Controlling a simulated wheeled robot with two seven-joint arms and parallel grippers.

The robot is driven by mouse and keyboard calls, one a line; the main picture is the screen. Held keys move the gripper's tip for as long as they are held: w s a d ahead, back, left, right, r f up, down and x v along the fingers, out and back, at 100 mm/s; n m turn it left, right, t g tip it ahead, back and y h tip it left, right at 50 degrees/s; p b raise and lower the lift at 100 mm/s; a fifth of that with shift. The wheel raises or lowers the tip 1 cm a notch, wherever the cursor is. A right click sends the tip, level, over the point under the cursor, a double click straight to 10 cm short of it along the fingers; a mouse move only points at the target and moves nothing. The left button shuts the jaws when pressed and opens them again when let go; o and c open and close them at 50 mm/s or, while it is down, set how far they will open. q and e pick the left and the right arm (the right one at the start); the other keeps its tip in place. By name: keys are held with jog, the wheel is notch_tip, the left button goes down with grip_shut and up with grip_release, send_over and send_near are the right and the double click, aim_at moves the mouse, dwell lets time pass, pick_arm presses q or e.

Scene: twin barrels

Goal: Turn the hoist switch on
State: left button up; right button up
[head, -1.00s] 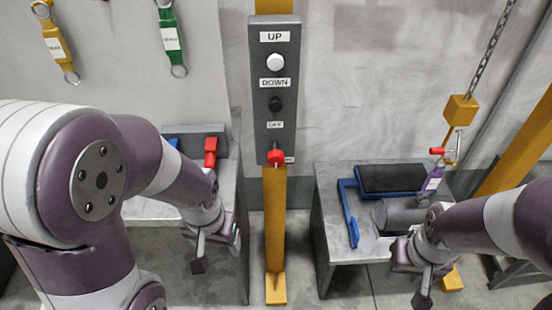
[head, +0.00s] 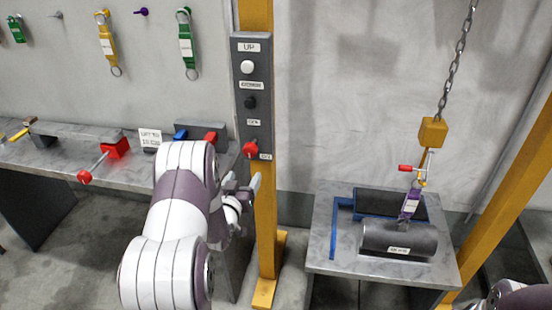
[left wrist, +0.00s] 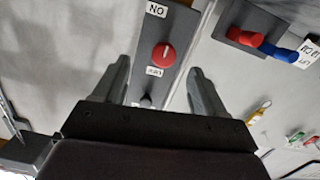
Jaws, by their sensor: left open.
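The hoist switch is a red knob (head: 250,149) low on the grey control panel (head: 254,75), with an OFF label above and an ON label at its lower right. In the left wrist view the knob (left wrist: 163,55) appears upside down, with a pale line on its face; I cannot tell surely which label it points to. My left gripper (head: 243,184) is just below the knob in the head view. In the left wrist view its open, empty fingers (left wrist: 160,70) stand either side of the panel, apart from the knob. My right gripper is out of view.
The panel is on a yellow post (head: 265,225), with a white UP button (head: 247,67) and a black button (head: 250,102) above the knob. A left bench (head: 50,160) holds a red-handled part (head: 115,148). A right table (head: 325,250) holds a dark cylinder (head: 385,238) below the hoist chain (head: 456,60).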

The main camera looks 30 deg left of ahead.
aim_at(249, 153)
pick_arm(q)
jog(key=shift+t, duration=0.5)
jog(key=x, duration=0.3)
jog(key=r+p+x, duration=0.1)
jog(key=x, duration=0.2)
jog(key=a+p+x, duration=0.1)
jog(key=x, duration=0.2)
jog(key=shift+a+r, duration=0.1)
jog(key=shift+r, duration=0.3)
jog(key=x, duration=0.4)
jog(key=shift+w+a+f, duration=0.15)
jog(key=shift+a+f, duration=0.15)
jog(key=shift+a, duration=0.1)
jog(key=shift+d+r, duration=0.1)
jog(key=shift+d, duration=0.1)
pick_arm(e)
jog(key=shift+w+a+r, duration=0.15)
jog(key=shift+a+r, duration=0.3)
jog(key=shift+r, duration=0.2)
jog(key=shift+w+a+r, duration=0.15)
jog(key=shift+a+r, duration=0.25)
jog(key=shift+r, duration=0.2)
pick_arm(q)
jog(key=shift+a, duration=0.1)
jog(key=c, duration=1)
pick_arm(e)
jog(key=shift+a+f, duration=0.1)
